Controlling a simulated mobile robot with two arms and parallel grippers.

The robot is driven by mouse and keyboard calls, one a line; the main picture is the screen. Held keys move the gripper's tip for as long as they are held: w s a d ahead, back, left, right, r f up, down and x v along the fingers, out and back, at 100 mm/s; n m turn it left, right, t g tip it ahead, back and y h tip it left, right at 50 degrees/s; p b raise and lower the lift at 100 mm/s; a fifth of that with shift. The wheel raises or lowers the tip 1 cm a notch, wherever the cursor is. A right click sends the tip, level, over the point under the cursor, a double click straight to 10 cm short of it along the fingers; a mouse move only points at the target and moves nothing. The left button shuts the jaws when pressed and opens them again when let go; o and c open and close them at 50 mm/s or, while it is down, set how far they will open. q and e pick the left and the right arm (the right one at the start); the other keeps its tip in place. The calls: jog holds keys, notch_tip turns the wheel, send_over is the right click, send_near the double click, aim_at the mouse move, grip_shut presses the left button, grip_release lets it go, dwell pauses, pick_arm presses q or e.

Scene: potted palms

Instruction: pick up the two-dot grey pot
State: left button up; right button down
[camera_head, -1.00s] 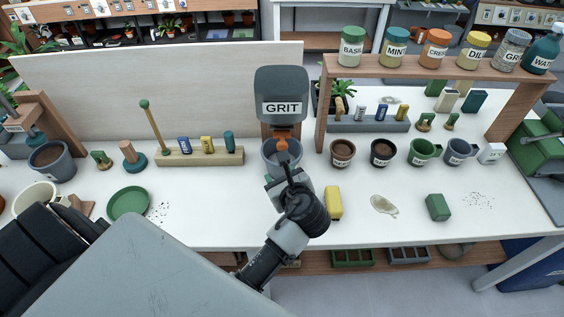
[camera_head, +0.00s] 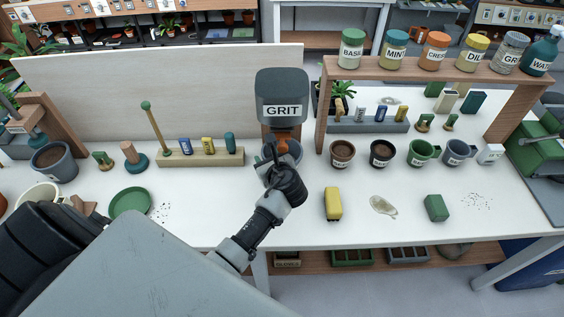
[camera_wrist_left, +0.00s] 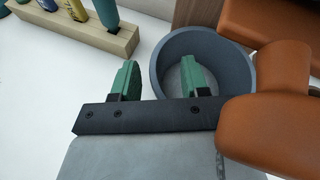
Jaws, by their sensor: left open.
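A grey pot (camera_head: 294,150) stands below the grit dispenser, largely hidden by my left gripper (camera_head: 270,160). In the left wrist view, the same pot (camera_wrist_left: 165,68) is empty and upright. My left gripper (camera_wrist_left: 158,72) is open there, with its two green fingers either side of the pot's near-left rim: one appears outside the wall, the other overlaps the opening. I cannot tell whether they touch. Another grey pot (camera_head: 60,169), filled with soil, stands at the far left. No dots can be made out on either pot. My right gripper is not in view.
The grit dispenser (camera_head: 282,84) overhangs the pot; its orange part (camera_wrist_left: 270,95) is close right of the gripper. A wooden block with markers (camera_head: 200,158) stands left. A yellow block (camera_head: 333,204) lies to the right. The front table between green saucer (camera_head: 129,202) and gripper is mostly clear.

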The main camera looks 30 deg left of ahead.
pick_arm(q)
jog(key=shift+c, duration=0.3)
jog(key=shift+s, duration=0.1)
grip_shut()
